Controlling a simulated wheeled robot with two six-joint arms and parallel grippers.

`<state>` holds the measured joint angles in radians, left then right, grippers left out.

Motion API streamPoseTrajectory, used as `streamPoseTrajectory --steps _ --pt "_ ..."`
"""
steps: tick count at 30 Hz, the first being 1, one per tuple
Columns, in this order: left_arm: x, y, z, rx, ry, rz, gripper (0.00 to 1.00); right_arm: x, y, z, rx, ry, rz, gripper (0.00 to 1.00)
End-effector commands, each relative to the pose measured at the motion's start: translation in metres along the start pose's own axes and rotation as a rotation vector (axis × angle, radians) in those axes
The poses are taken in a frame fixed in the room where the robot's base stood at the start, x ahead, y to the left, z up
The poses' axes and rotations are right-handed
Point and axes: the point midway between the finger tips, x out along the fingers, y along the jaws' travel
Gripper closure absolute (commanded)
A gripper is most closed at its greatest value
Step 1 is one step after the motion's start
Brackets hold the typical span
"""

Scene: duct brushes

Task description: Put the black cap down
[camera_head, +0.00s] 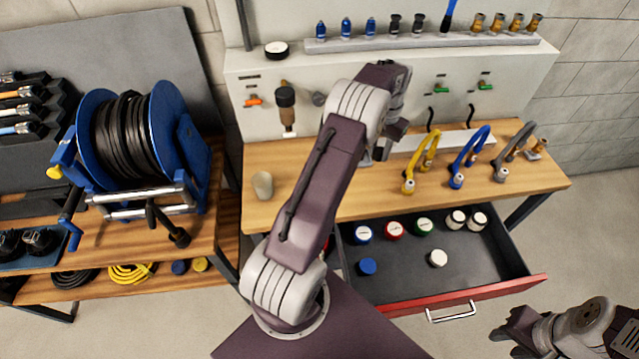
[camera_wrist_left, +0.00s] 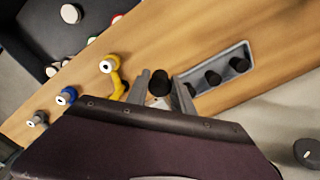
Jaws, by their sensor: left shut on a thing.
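My left gripper (camera_head: 396,135) is over the wooden workbench, in front of the back panel, and its fingertips are mostly hidden in the head view. In the left wrist view its two fingers (camera_wrist_left: 160,88) are shut on the black cap (camera_wrist_left: 159,82). The cap shows as a dark round end between the fingertips; whether it touches anything below cannot be told. In the head view I cannot make the cap out. My right gripper (camera_head: 512,330) is at the lower right, apart from the bench, and its jaw opening is unclear.
A grey tray (camera_wrist_left: 196,88) with black round pieces lies beside the left gripper. Yellow (camera_head: 424,158), blue (camera_head: 468,155) and grey (camera_head: 510,152) hoses stand on the bench. An open drawer (camera_head: 400,287) holds several caps. A hose reel (camera_head: 125,135) stands left. Bare wood surrounds a beige cup (camera_head: 262,185).

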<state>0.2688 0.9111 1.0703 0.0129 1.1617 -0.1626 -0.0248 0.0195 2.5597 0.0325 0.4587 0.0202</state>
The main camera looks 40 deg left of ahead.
Motion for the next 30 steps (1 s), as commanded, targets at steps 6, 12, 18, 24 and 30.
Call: streamPoseTrajectory --steps 6,12,18,24,30 --pt "0.021 -0.02 0.034 -0.005 -0.006 0.001 1.0 -0.001 0.0 0.0 0.0 0.0 0.0 0.66" --pt "0.052 -0.047 0.08 -0.005 -0.004 0.001 1.0 -0.009 0.0 -0.001 0.0 0.0 0.0 0.66" --pt "0.068 -0.059 0.1 -0.001 0.0 0.0 1.0 -0.012 0.0 -0.001 0.0 0.0 0.0 0.66" --pt "0.084 -0.059 0.102 0.0 -0.004 0.001 1.0 -0.016 0.0 -0.002 0.0 0.0 0.0 0.66" --pt "0.109 -0.06 0.101 0.0 0.0 0.0 1.0 -0.02 0.0 -0.002 0.0 0.0 0.0 0.66"
